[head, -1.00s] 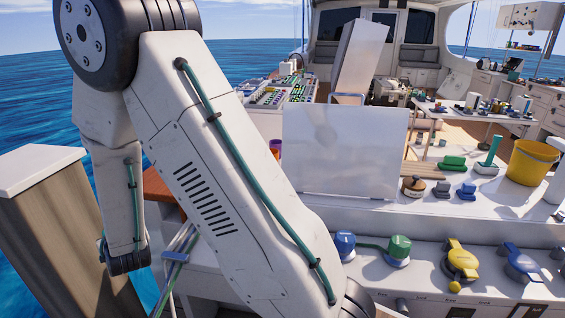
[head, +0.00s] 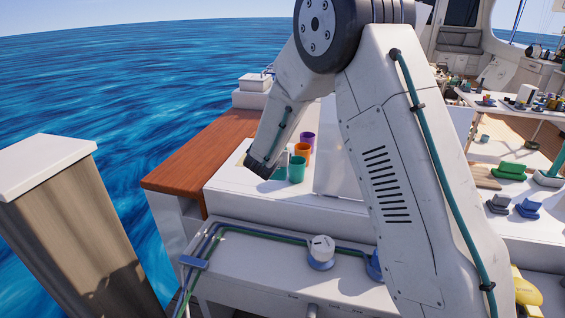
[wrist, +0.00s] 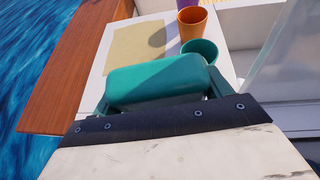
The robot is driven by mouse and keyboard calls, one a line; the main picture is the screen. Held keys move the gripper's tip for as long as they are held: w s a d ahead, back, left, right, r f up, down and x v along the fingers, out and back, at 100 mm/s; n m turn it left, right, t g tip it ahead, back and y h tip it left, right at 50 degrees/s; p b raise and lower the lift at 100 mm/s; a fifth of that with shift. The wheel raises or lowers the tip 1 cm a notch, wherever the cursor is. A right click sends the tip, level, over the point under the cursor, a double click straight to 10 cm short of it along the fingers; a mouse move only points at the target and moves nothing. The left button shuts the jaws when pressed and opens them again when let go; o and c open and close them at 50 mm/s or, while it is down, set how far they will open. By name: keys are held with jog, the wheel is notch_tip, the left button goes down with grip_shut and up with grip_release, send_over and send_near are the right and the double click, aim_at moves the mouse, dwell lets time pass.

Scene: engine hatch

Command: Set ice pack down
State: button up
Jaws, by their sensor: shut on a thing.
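My gripper (wrist: 160,88) is shut on the teal ice pack (wrist: 155,76), a rounded block held across the fingers in the wrist view. In the head view my gripper (head: 264,164) hangs over the white counter at the left, and the pack is mostly hidden behind it. A flat beige mat (wrist: 130,45) lies on the counter just beyond the pack in the wrist view. The pack overlaps the mat's near edge in that view. I cannot tell how high the pack is above the counter.
A green cup (head: 297,172), an orange cup (head: 303,150) and a purple cup (head: 307,137) stand in a row to the right of my gripper. A clear panel (wrist: 285,60) rises at the right. A wooden ledge (head: 195,160) borders the counter on the left, with water beyond.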

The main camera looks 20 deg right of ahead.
jog(key=w+r+m+h, duration=0.1)
jog(key=w+r, duration=0.2)
jog(key=w, duration=0.6)
jog(key=shift+g, duration=0.4)
jog(key=shift+w+a+f, duration=0.1)
jog(key=shift+a+f, duration=0.05)
jog(key=shift+f, duration=1.45)
jog(key=shift+w+a+f, duration=0.1)
jog(key=shift+a+f, duration=0.1)
jog(key=shift+f, duration=1.45)
jog(key=shift+w+a+f, duration=0.1)
jog(key=shift+a+f, duration=0.05)
jog(key=shift+f, duration=1.45)
jog(key=shift+f, duration=0.1)
jog(key=o, duration=1.3)
jog(key=shift+f, duration=0.1)
jog(key=shift+c, duration=0.2)
jog(key=shift+r, duration=0.2)
jog(key=v, duration=1.2)
